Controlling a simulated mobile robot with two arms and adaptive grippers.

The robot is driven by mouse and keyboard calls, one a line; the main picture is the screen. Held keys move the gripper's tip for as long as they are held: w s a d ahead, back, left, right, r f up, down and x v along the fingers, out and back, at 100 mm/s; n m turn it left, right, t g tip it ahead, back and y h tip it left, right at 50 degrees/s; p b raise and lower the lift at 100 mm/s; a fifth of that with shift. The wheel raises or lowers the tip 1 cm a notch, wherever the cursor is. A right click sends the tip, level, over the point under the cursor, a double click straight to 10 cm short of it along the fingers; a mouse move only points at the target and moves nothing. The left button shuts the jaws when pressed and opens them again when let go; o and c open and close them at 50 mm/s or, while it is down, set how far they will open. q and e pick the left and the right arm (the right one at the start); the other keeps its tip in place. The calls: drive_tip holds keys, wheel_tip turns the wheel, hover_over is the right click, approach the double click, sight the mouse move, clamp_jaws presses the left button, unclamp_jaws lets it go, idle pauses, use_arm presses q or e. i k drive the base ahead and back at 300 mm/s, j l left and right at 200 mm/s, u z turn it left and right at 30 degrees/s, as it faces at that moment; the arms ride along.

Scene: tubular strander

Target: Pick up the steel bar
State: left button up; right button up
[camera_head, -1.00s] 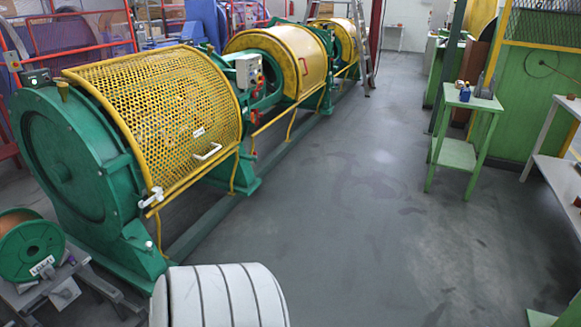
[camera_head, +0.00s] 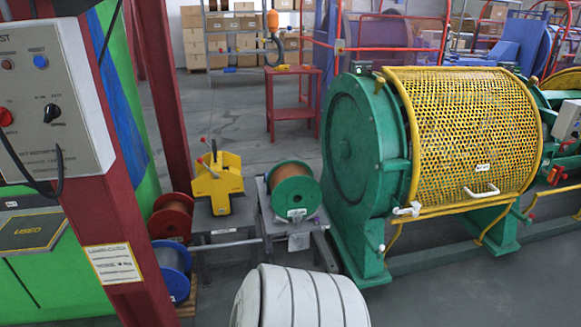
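A thin grey rod (camera_head: 230,243) runs level in front of the small grey table and the reel stand, left of centre. It looks like a metal bar, but I cannot tell whether it is the steel bar. Neither of my grippers is in view.
A yellow device (camera_head: 217,183) stands on a grey table. A green-flanged reel (camera_head: 293,187) sits beside it, with red (camera_head: 171,220) and blue (camera_head: 171,270) reels to the left. A control box (camera_head: 45,100) on a red post is at left. The green strander with yellow mesh guard (camera_head: 470,140) is at right.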

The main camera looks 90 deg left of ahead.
sight(194, 248)
drive_tip(key=l+u, duration=0.1)
drive_tip(key=u, duration=1.6)
